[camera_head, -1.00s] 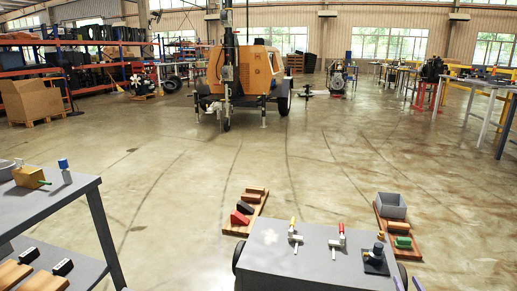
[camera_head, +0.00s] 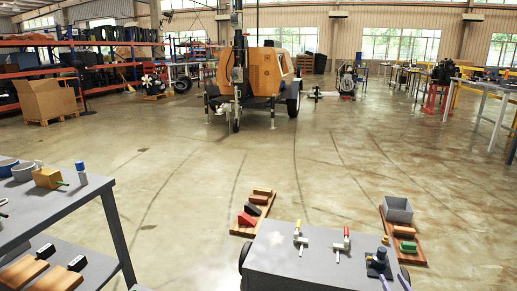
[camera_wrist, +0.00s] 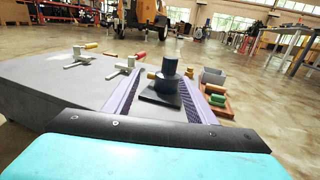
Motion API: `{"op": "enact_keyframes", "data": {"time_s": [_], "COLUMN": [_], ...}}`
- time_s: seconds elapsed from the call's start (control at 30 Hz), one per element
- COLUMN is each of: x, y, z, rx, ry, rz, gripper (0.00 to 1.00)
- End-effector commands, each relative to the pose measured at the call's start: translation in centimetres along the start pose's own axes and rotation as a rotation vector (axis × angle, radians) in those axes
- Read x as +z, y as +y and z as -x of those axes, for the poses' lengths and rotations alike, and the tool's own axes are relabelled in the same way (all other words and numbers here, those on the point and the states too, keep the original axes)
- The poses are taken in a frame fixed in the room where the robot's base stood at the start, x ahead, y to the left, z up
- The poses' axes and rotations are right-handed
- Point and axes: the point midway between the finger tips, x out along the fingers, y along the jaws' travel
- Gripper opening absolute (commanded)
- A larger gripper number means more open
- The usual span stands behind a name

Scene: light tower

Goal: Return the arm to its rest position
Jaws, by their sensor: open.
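My gripper (camera_wrist: 160,82) shows in the wrist view as two purple fingers set wide apart, open, with nothing seen held. Beyond and between the fingers stands a dark blue-grey post on a square black base (camera_wrist: 162,90), on the grey cart top (camera_wrist: 60,85). The same post and base (camera_head: 378,264) are at the right corner of the cart (camera_head: 310,268) in the head view. The arm is not clearly seen in the head view, so its whole pose cannot be told.
A yellow-handled valve (camera_head: 299,238) and a red-handled valve (camera_head: 343,244) are on the cart. Wooden boards with blocks (camera_head: 254,212) and a grey bin (camera_head: 397,209) lie beyond it. A grey table (camera_head: 60,212) stands left. Open floor leads to an orange light tower (camera_head: 265,70).

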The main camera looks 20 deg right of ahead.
Motion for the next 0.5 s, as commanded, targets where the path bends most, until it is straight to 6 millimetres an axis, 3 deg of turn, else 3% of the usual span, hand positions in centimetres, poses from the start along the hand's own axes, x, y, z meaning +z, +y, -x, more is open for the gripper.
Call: {"op": "enact_keyframes", "data": {"time_s": [0.17, 0.5], "x": [1.9, 4.9], "y": [5.5, 18.5], "z": [-2.5, -6.1], "rx": [0.078, 0.243], "ry": [0.01, 0.029], "rz": [-0.008, -0.042], "gripper": [0.51, 0.51]}}
